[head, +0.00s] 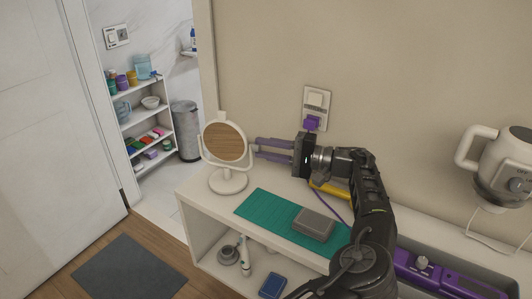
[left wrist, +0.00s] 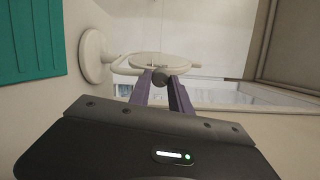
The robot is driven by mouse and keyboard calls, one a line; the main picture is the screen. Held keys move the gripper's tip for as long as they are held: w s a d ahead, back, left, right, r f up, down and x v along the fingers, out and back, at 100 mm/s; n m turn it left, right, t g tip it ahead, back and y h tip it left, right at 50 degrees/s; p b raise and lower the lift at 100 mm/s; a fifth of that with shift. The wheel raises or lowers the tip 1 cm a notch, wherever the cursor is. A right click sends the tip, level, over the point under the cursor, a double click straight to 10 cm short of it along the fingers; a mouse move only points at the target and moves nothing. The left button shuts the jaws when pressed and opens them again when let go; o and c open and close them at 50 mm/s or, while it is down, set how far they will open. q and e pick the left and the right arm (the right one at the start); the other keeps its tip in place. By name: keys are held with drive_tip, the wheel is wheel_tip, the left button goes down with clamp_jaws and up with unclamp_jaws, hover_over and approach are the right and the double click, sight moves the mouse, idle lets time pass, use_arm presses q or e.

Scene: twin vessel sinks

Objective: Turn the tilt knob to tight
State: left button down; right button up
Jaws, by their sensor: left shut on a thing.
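A round tilting mirror (head: 225,143) with a white frame, its face showing a wood-brown reflection, stands upright on a round white base (head: 228,181) at the left end of the white counter. The tilt knob (left wrist: 161,74) is a small dark grey piece at the mirror's side in the left wrist view. My left gripper (head: 257,148) reaches in from the right with its purple fingers level, and it is shut on the knob. Its fingers also show around the knob in the left wrist view (left wrist: 160,84). The knob is mostly hidden by the fingers in the head view. My right gripper is out of view.
A green mat (head: 262,211) with a grey box (head: 314,224) lies right of the mirror base. A wall outlet (head: 316,101) with a purple plug is behind my arm.

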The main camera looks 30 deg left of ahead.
use_arm(q)
drive_tip(key=shift+n+b, duration=1.45)
drive_tip(key=shift+n, duration=2.45)
drive_tip(key=c, duration=1.2)
unclamp_jaws()
